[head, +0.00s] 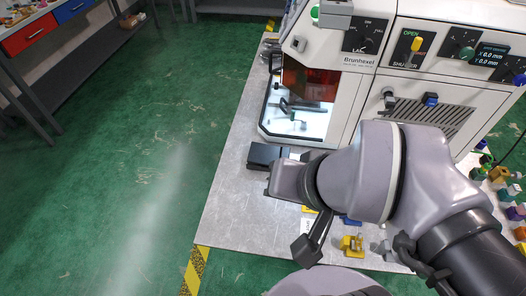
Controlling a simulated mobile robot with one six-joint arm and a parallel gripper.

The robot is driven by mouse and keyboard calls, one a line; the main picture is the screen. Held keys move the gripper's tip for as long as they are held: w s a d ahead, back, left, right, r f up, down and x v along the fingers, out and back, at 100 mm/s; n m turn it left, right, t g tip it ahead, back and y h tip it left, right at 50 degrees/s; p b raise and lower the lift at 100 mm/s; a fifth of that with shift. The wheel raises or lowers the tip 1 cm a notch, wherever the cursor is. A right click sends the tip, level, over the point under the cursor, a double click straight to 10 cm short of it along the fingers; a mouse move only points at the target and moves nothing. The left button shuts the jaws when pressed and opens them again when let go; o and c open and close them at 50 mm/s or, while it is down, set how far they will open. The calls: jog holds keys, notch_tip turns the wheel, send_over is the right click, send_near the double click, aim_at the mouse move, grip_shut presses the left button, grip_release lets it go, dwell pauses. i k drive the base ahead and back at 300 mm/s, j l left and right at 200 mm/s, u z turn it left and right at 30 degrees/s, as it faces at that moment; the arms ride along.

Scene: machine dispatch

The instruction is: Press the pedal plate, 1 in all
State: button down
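A dark, low block with a flat top (264,155) sits on the grey floor plate in front of the machine; it looks like the pedal plate. Its right part lies close to my wrist (288,181) in the picture, and I cannot tell whether they touch. My arm reaches in from the lower right, with its wrist just right of and below the block. A dark angular part hangs below the wrist; I cannot tell whether it belongs to my gripper. The fingers are not clearly shown.
A white machine (352,60) with an open lit chamber, an orange window and a control panel stands behind. Small coloured parts (500,175) lie at the right, and a yellow part (351,245) lies below my arm. The green floor (130,170) at left is clear.

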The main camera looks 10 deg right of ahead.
aim_at(259, 153)
jog(key=i+j+z, duration=0.15)
jog(key=j+z, duration=0.6)
jog(key=j, duration=0.2)
jog(key=i, duration=0.05)
